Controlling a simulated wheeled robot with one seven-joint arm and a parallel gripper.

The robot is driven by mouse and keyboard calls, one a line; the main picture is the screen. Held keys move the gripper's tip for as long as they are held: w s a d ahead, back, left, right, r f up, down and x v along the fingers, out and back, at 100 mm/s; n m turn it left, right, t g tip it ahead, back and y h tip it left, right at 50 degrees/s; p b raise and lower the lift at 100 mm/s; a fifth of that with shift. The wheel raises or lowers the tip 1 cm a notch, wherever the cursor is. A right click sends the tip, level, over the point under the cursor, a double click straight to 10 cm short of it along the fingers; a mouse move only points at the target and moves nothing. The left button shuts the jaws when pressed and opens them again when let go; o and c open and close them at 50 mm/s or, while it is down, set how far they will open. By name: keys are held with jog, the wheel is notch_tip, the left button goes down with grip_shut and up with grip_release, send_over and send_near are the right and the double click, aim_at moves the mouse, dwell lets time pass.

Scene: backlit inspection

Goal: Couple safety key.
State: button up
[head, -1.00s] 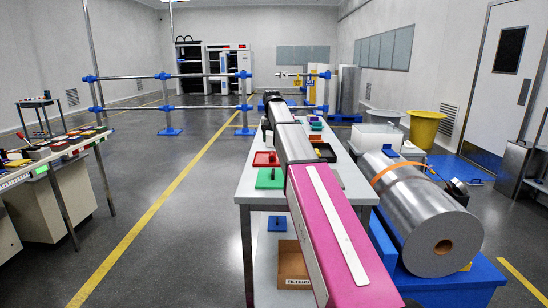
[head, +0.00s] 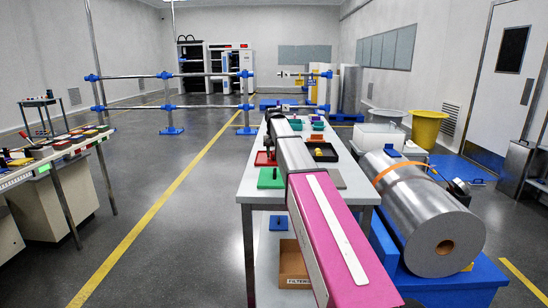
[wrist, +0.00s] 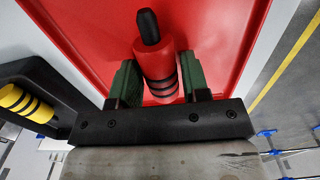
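A red cylindrical key (wrist: 158,70) with black bands and a black tip sits over the red tray (wrist: 225,40) in the wrist view. My gripper (wrist: 161,82) has its two green fingers on either side of the key's body. A thin gap seems to show at the right finger, so it looks open around the key. In the head view the red tray (head: 265,159) is on the white table, and my arm hides the key and the fingers. A yellow banded piece (wrist: 24,103) lies in the black tray beside it.
In the head view, the black tray (head: 320,152) with the yellow piece is right of my arm, and a green tray (head: 270,178) lies nearer. Teal trays (head: 318,126) are farther back.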

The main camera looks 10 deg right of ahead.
aim_at(273, 153)
jog(key=c, duration=0.5)
jog(key=shift+c, duration=0.2)
jog(key=shift+r, duration=0.45)
jog(key=r, duration=0.3)
jog(key=shift+s+a+r, duration=0.15)
jog(key=shift+a+r, duration=0.1)
jog(key=shift+r, duration=0.1)
jog(key=s+a+r, duration=0.6)
jog(key=a, duration=0.3)
jog(key=shift+s+r, duration=0.15)
jog(key=shift+r, duration=0.05)
